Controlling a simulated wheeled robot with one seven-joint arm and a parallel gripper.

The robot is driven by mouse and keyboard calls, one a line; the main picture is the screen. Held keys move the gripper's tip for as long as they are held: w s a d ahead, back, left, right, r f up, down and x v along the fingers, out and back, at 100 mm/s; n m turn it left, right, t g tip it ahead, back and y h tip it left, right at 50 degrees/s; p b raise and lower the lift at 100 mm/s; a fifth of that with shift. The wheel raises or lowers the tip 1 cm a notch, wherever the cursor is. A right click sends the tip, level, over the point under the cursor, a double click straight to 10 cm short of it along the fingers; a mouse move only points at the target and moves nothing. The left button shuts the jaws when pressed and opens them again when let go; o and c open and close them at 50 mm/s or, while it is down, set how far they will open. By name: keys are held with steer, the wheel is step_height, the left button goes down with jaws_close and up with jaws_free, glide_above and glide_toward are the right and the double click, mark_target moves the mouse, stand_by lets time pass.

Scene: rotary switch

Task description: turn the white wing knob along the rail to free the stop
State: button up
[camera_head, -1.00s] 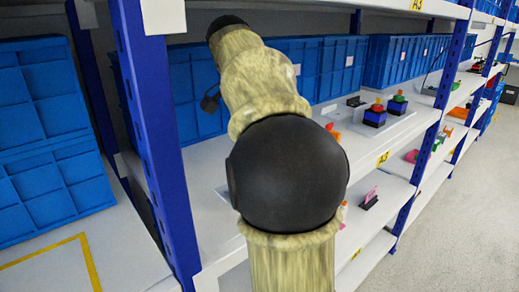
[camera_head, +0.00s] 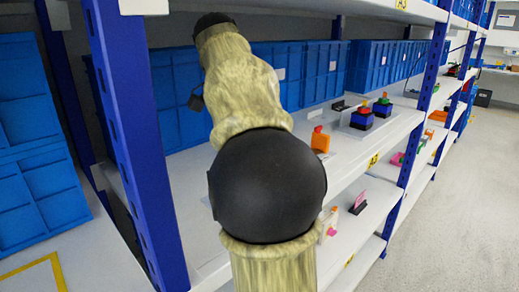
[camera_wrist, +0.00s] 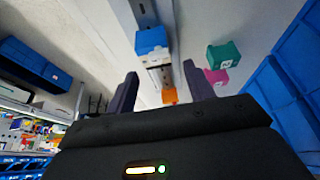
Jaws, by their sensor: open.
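My gripper (camera_wrist: 160,76) shows in the wrist view with its two dark fingers apart and nothing held between them. Beyond the fingers is a blue block (camera_wrist: 152,40) with a white part (camera_wrist: 156,60) on its lower side, beside a grey metal strip (camera_wrist: 145,12). I cannot tell whether that white part is the wing knob. A small orange piece (camera_wrist: 169,95) shows between the fingers, farther off. In the head view my arm hides my gripper and part of the shelf. I cannot pick out the stop.
In the head view, an orange device (camera_head: 320,142) and a blue-and-red device (camera_head: 362,119) stand on the shelf. Blue bins (camera_head: 305,75) line its back. A blue upright (camera_head: 135,150) stands left of my arm. The right floor (camera_head: 450,220) is clear.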

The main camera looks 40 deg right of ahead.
steer(key=b+x, duration=0.2)
steer(key=x, duration=0.4)
steer(key=shift+s, duration=0.1)
steer(key=c, duration=1)
